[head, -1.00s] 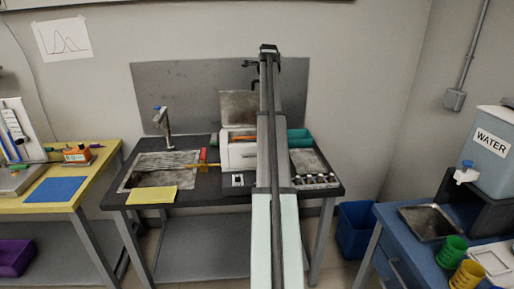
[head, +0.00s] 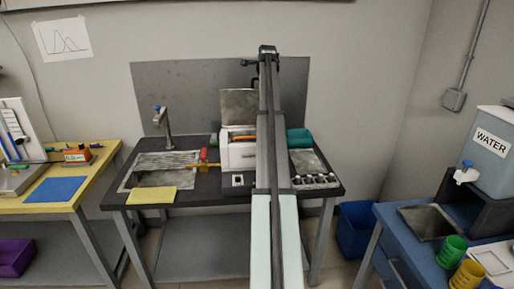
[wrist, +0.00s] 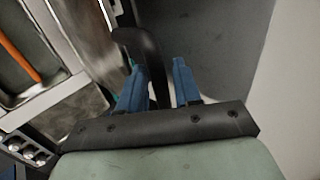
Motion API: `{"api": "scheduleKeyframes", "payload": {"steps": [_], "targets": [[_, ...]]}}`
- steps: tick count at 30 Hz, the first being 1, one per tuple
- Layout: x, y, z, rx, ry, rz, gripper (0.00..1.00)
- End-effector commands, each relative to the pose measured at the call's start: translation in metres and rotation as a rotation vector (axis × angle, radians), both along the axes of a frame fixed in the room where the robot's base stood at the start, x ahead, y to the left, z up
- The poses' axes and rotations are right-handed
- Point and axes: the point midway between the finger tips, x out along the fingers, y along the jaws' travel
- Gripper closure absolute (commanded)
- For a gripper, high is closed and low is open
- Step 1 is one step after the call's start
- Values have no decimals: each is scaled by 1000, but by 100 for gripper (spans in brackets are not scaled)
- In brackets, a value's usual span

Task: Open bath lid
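The bath (head: 240,155) is a white box on the black-topped table. Its steel lid (head: 238,107) stands raised, close to upright, at the back of the box, and the inside shows with an orange item in it. My gripper (wrist: 159,85) has two blue fingers, apart from each other. A dark curved handle (wrist: 148,50) reaches down between them, with a small gap beside the right finger. In the head view my arm stretches over the right part of the bath and hides it; the fingertips are too small there to judge.
A sink with a tap (head: 165,120) and a yellow cloth (head: 152,195) are left of the bath. A teal container (head: 299,138) and a metal tray (head: 308,162) are on its right. A grey panel (head: 190,90) rises behind the table.

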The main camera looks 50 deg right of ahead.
Motion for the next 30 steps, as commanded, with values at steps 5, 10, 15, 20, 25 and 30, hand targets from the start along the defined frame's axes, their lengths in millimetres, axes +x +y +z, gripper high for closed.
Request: {"api": "scheduleKeyframes", "payload": {"steps": [5, 10, 15, 20, 25, 30], "targets": [[0, 0, 0, 1, 1, 0, 57], [0, 0, 0, 1, 0, -1, 57], [-3, 3, 4, 1, -1, -1, 57], [-8, 9, 10, 1, -1, -1, 57], [-14, 14, 17, 1, 0, -1, 57], [-20, 20, 25, 1, -1, -1, 57]]}}
